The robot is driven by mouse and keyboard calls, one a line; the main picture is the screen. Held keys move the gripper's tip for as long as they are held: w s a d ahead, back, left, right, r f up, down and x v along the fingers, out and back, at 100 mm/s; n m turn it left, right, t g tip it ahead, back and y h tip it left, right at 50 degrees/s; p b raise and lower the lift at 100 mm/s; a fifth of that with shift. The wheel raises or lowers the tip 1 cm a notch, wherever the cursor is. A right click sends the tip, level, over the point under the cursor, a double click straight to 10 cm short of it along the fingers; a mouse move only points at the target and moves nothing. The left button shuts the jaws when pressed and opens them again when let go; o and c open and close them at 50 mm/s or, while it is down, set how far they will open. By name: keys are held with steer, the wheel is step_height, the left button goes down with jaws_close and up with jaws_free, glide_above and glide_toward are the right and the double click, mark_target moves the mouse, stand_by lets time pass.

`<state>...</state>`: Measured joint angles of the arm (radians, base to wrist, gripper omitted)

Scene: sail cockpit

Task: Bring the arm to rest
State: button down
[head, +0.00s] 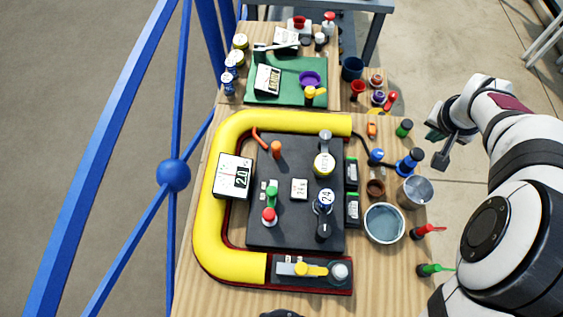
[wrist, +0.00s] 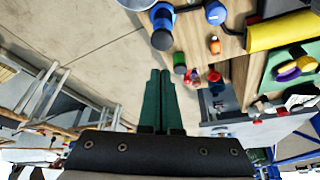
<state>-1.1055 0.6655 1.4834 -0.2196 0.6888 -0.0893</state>
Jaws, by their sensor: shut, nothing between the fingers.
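My gripper (head: 434,134) is at the right of the head view, out past the right edge of the wooden table and apart from everything on it. In the wrist view its two green fingers (wrist: 160,74) lie side by side, shut with nothing between them. My white arm comes in from the lower right of the head view and bends at the upper right.
The wooden table (head: 212,285) carries a dark panel (head: 262,225) with a yellow bent tube (head: 211,220) around it. Near its right edge stand a blue-topped item (head: 410,160), a metal cup (head: 415,191) and a round bowl (head: 384,223). Bare floor (wrist: 90,45) lies below the gripper.

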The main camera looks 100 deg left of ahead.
steer(key=w+d+r+m+h, duration=0.1)
steer(key=w+d+r+m, duration=0.2)
steer(key=d, duration=0.7)
steer(key=w+d+r+m+h, duration=0.1)
steer(key=w+d+r+m, duration=0.25)
steer(key=d, duration=0.55)
steer(key=s+d+r+m+g, duration=0.1)
steer(key=s+d+m, duration=0.1)
steer(key=d, duration=0.6)
steer(key=s+d+r+m, duration=0.2)
steer(key=s+d, duration=0.1)
steer(key=d, duration=0.5)
steer(key=s+d+f+m+g, duration=0.1)
steer(key=s+d+f+m, duration=0.1)
steer(key=s+d+m, duration=0.5)
steer(key=s+d, duration=0.3)
steer(key=s, duration=0.3)
steer(key=shift+s+d+g, duration=0.15)
steer(key=shift+s+g, duration=0.15)
steer(key=shift+s, duration=0.05)
